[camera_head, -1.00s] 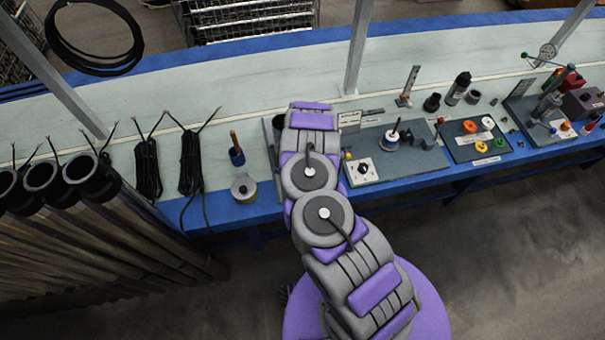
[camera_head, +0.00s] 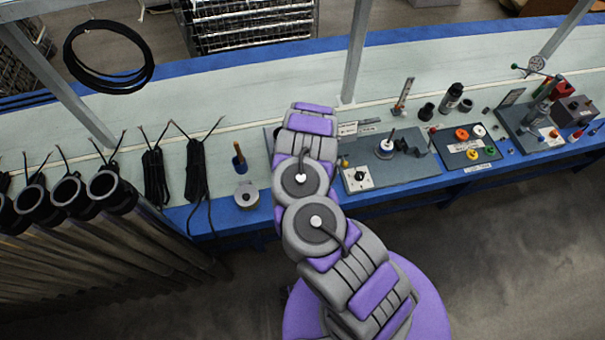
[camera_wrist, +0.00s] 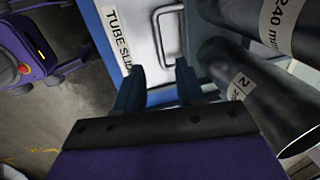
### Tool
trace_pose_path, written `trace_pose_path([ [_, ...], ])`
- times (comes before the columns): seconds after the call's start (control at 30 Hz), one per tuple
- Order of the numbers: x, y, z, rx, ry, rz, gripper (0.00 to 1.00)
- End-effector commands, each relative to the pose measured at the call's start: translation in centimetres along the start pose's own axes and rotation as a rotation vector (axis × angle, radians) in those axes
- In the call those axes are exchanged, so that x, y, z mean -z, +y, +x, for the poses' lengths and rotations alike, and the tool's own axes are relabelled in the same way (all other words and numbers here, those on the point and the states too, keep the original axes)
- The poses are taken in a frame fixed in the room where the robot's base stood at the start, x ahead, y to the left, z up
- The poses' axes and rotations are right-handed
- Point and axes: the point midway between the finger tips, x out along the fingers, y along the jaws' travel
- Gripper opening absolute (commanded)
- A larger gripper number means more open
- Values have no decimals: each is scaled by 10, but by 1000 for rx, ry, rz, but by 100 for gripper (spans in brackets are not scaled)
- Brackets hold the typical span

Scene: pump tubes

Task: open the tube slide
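The tube slide shows in the wrist view as a pale panel with a label reading "TUBE SLID" (camera_wrist: 117,40) and a metal loop handle (camera_wrist: 168,32). My gripper (camera_wrist: 160,78) is open, its two dark fingers pointing at the panel. The fingers are apart, with the handle just beyond their tips; I cannot tell whether they touch anything. In the head view my arm hides the gripper and the slide.
Dark tubes (camera_wrist: 262,85) stand close on the right in the wrist view, one labelled "240 mm". The bench (camera_head: 230,90) holds a grey tool board (camera_head: 405,176), a valve board (camera_head: 465,152) and black cable bundles (camera_head: 198,165). Upright tubes (camera_head: 107,187) stand at left.

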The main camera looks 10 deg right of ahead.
Motion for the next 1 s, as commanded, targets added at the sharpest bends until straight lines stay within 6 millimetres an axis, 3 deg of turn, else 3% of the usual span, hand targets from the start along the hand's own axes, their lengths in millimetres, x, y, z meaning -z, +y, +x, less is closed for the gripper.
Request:
trace_pose_path([
  [0.03,-1,-2,-13,1,0,-1,38],
  [0.5,-1,-2,-74,3,2,-1,38],
  [1.0,0,0,-84,-1,1,-1,38],
])
